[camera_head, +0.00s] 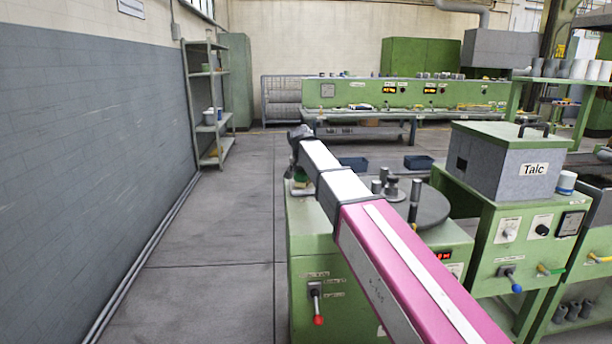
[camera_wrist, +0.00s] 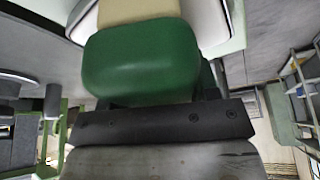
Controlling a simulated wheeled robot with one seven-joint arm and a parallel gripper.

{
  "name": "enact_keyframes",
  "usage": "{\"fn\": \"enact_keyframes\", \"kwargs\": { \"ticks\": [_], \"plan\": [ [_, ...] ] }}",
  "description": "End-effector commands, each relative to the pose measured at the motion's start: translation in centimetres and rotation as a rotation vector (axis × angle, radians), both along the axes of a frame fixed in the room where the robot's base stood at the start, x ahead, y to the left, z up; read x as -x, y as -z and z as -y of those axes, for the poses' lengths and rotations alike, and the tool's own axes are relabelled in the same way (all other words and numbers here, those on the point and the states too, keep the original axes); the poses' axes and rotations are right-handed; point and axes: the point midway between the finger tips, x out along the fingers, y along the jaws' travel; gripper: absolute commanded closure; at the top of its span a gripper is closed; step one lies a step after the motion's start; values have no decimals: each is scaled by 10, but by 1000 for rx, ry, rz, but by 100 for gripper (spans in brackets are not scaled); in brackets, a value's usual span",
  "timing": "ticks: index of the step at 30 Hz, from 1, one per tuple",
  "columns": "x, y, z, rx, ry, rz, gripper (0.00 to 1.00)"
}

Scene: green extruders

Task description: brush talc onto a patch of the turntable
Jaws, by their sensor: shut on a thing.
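The turntable (camera_head: 436,207) is a dark grey disc on top of a green machine, partly behind my arm, with several upright metal cylinders on and around it. My gripper (camera_head: 298,172) is at the machine's far left corner, left of the turntable. In the wrist view my gripper (camera_wrist: 150,98) is shut on a brush (camera_wrist: 140,62) with a rounded green body and a cream part at its far end. A white dish (camera_wrist: 208,20) lies beyond and around the cream part; whether they touch I cannot tell. A grey box (camera_head: 500,165) labelled Talc stands at the right.
The Talc box stands on a green cabinet (camera_head: 492,240) with knobs. Shelves (camera_head: 208,100) stand along the left wall, and a long green machine (camera_head: 400,95) is at the back. The floor at the left is clear.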

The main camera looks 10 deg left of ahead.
Motion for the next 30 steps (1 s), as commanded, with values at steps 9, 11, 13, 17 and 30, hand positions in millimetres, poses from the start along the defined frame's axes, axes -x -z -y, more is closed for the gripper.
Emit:
{"fn": "enact_keyframes", "kwargs": {
  "ticks": [9,11,13,17,30],
  "plan": [
    [0,3,0,0,0,0,64],
    [0,4,0,0,0,0,64],
    [0,5,0,0,0,0,64],
    [0,6,0,0,0,0,64],
    [0,8,0,0,0,0,64]
  ]
}}
